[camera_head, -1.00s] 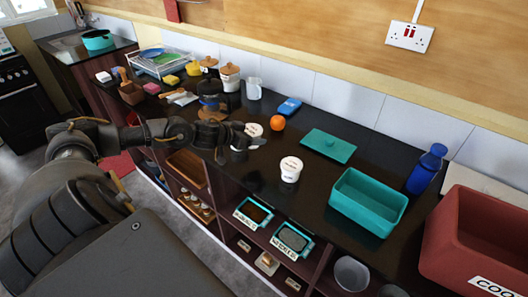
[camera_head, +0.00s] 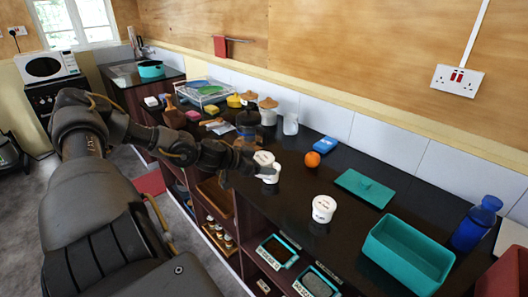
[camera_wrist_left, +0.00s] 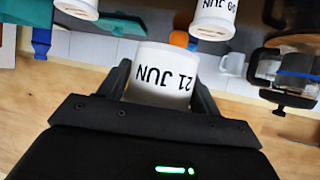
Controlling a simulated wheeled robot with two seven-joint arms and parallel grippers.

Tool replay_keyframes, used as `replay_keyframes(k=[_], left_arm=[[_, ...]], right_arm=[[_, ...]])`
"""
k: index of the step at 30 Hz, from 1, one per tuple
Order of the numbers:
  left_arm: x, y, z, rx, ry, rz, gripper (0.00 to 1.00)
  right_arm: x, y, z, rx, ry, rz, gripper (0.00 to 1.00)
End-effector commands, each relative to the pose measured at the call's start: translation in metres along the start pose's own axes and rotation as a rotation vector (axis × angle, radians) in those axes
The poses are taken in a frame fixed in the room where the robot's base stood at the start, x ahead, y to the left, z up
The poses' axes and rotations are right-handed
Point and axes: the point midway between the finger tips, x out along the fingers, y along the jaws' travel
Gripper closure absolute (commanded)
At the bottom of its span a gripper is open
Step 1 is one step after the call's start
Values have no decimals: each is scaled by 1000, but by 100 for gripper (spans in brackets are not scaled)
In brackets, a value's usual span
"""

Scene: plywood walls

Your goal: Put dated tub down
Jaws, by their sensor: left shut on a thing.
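My left gripper (camera_wrist_left: 163,85) is shut on a white tub (camera_wrist_left: 162,70) marked "21 JUN", which looks upside down in the left wrist view. In the head view the gripper (camera_head: 258,163) holds this tub, with its pale lid (camera_head: 264,157) showing, over the dark counter. A second white tub (camera_head: 270,178) shows just below it, partly hidden; its print in the left wrist view (camera_wrist_left: 214,15) seems to read "09 JUN". A third white tub (camera_head: 323,209) stands upright on the counter to the right. My right gripper is not in view.
An orange (camera_head: 312,159), a teal lid (camera_head: 365,188) and a teal bin (camera_head: 408,255) lie to the right. A blue bottle (camera_head: 477,224) stands beyond the bin. Jars and a dark pot (camera_head: 248,122) stand to the left. Bare counter (camera_head: 295,185) shows between the tubs.

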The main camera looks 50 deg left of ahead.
Motion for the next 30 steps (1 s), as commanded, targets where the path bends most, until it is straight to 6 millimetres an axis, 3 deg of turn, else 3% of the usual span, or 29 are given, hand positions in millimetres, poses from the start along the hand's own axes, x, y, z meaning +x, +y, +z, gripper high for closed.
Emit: replay_keyframes(k=[5, 7, 12, 15, 21, 30], left_arm=[[28, 77, 14, 48, 10, 121, 65], [36, 120, 15, 87, 14, 195, 65], [38, 212, 7, 199, 24, 383, 65], [32, 252, 2, 255, 25, 478, 65], [20, 298, -2, 328, 17, 604, 65], [14, 314, 0, 358, 4, 655, 65]], right_arm=[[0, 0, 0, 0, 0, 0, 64], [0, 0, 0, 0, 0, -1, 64], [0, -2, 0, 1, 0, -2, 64], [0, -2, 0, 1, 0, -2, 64], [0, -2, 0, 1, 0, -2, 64], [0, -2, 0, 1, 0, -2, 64]])
